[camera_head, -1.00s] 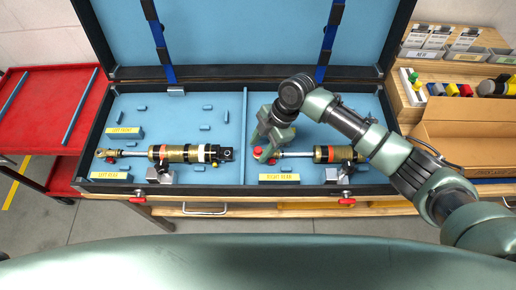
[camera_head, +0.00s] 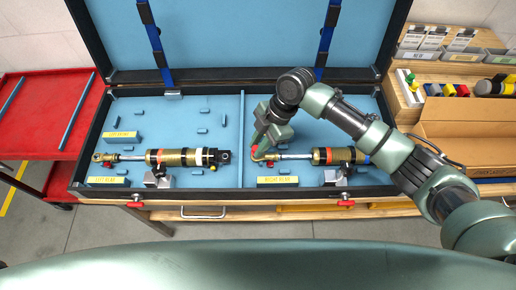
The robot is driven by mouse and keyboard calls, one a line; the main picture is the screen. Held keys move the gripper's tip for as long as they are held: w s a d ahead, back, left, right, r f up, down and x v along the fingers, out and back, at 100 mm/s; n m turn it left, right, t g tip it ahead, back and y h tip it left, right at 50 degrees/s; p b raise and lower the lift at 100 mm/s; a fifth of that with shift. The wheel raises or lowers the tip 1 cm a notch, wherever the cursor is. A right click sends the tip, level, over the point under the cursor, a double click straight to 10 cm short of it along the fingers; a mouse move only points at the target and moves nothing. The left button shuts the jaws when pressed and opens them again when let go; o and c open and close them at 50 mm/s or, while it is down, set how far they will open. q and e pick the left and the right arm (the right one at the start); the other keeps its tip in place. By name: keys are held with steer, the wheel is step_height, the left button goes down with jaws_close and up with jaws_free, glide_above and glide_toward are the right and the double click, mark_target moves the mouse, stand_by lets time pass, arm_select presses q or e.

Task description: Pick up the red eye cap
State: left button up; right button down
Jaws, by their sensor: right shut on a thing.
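The red eye cap (camera_head: 254,150) is a small red piece at the fingertips of my right gripper (camera_head: 257,146). My right gripper is shut on it, just above the left end of the right shock absorber (camera_head: 322,156). The shock's gold eye (camera_head: 259,157) shows bare just below the cap. The fingers hide part of the cap, and a gap between cap and eye is too small to judge. My left gripper is not in view.
The open blue-lined case (camera_head: 205,178) holds a second shock (camera_head: 183,157) left of the divider (camera_head: 241,140). Yellow labels, such as this one (camera_head: 277,181), sit on foam blocks. A cardboard box (camera_head: 462,150) is at right, a red cart (camera_head: 40,110) at left.

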step_height(320, 180, up, 18)
steer(key=b, duration=0.3)
steer(key=shift+f, duration=0.15)
steer(key=shift+r+p, duration=2.5)
steer(key=shift+p, duration=0.2)
